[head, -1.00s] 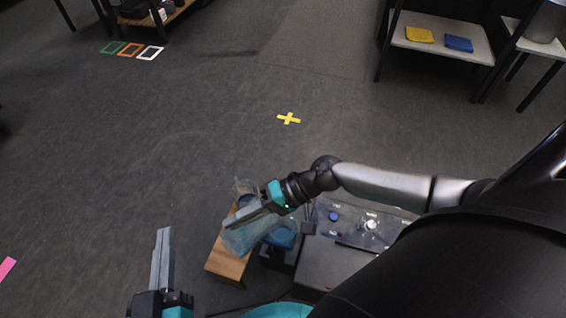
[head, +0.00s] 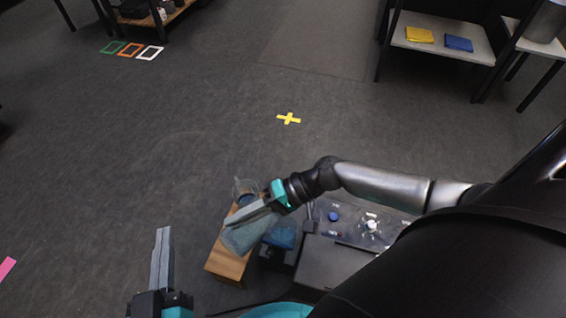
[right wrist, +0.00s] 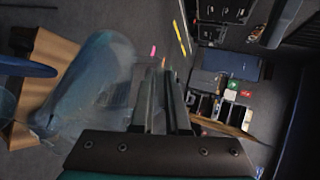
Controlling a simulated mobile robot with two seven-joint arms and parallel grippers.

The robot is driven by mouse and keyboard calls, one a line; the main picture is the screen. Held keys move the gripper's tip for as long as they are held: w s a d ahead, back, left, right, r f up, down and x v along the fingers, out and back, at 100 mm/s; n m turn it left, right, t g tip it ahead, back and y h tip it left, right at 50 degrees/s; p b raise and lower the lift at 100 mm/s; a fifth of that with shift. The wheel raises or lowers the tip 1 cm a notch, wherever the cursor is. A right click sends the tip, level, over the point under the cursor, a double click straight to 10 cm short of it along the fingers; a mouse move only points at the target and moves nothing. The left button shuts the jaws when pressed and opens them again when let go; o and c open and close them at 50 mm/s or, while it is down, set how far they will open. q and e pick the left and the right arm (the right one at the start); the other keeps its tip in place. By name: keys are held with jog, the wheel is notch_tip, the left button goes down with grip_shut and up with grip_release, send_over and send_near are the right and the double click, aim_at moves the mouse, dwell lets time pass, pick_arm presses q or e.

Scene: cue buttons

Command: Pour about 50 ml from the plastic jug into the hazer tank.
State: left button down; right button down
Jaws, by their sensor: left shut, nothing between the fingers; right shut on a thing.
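The plastic jug (head: 240,238) is translucent with a bluish tint. My right gripper (head: 243,214) is shut on it, probably at its handle. In the right wrist view the jug (right wrist: 88,85) lies tilted beside the fingers (right wrist: 165,95). Its liquid level cannot be read. The hazer (head: 335,265) is a dark box with a knobbed panel. A blue container (head: 281,236), apparently its tank, is just right of the jug. Whether the spout is over it cannot be told. My left gripper (head: 163,262) is shut and empty at the lower left.
A wooden block (head: 228,264) is under and beside the jug. The panel (head: 365,223) has a blue knob and a white knob. Yellow and blue cloths (head: 458,43) lie on a far shelf. The floor around the yellow cross (head: 289,118) is clear.

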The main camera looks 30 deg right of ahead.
aim_at(227, 231)
jog(key=shift+w+d+y, duration=0.1)
jog(key=shift+d+y, duration=0.25)
jog(key=shift+y, duration=0.05)
dwell(1.4)
